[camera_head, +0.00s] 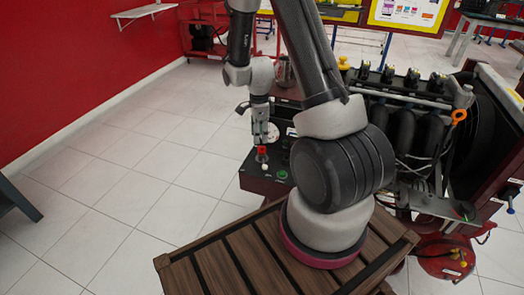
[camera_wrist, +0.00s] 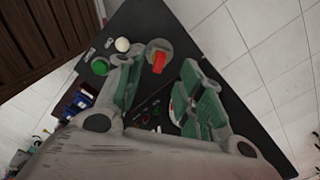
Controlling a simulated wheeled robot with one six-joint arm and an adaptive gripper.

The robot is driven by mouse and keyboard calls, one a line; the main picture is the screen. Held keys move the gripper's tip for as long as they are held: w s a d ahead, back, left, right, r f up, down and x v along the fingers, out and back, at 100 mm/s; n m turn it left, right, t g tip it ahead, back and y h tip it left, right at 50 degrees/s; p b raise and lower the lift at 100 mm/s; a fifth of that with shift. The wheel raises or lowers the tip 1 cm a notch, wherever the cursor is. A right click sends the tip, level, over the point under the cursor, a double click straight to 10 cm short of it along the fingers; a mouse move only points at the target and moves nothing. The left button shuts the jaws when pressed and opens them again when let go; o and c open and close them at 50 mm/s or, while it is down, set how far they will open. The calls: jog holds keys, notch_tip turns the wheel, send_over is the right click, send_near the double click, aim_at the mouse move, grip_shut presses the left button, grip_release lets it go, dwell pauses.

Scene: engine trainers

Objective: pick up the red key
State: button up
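The red key (camera_head: 262,150) sits on the dark control panel (camera_head: 256,182) of the engine trainer. In the wrist view the red key (camera_wrist: 160,61) shows as a red tab on a round grey base. My gripper (camera_head: 262,136) points down just above the key in the head view. In the wrist view my gripper (camera_wrist: 162,78) is open, with its green-padded fingers apart. The key appears near the fingertips, in line with the gap between them. I see no contact, and the exact height gap is hard to tell.
A white knob (camera_wrist: 122,44) and a green button (camera_wrist: 99,66) sit beside the key, close to the left finger. The engine (camera_head: 405,125) with hoses stands to the right in the head view. Open tiled floor (camera_head: 140,190) lies to the left.

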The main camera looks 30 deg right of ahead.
aim_at(262, 147)
jog(key=f, duration=0.4)
jog(key=d+f, duration=0.1)
jog(key=f, duration=0.2)
jog(key=shift+f, duration=0.1)
jog(key=shift+s, duration=0.1)
grip_shut()
